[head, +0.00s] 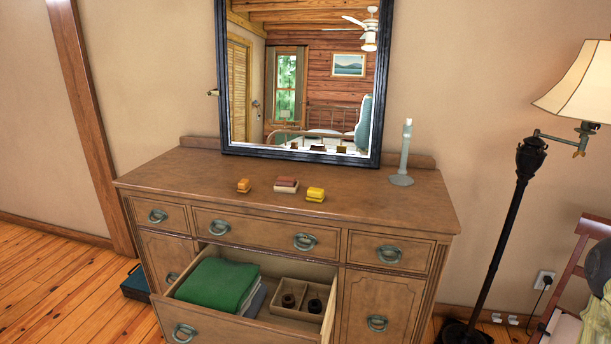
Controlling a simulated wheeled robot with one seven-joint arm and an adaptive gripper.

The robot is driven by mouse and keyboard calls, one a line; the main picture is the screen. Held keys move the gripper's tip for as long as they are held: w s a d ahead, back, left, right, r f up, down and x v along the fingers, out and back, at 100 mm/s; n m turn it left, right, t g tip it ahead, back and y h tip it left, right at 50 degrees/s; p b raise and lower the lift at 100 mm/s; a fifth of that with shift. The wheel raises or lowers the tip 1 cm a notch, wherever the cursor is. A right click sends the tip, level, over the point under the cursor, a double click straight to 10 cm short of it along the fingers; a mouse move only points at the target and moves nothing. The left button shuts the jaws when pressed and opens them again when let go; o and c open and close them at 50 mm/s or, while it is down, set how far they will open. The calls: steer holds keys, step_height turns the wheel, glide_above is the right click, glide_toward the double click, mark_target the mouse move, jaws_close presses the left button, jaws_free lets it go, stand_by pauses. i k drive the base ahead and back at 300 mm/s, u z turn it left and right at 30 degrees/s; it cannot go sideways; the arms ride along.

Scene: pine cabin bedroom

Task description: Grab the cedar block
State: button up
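Three small blocks stand in a row on the dresser top, in front of the mirror. The left one is a small orange-brown block (243,186). The middle one is a wider reddish-brown and pale block (286,185). The right one is a bright yellow block (315,194). I cannot tell for sure which of them is the cedar block. The blocks stand apart from each other. My gripper is not in view.
The wooden dresser (390,205) has an open drawer (249,331) holding folded green cloth (216,284) and a divided tray with dark round items. A mirror (300,158) and a grey-green candlestick (402,179) stand behind. A floor lamp (500,230) is at right.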

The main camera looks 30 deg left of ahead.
mark_target(286, 181)
steer(key=u, duration=0.65)
steer(key=i, duration=1.1)
steer(key=u, duration=0.9)
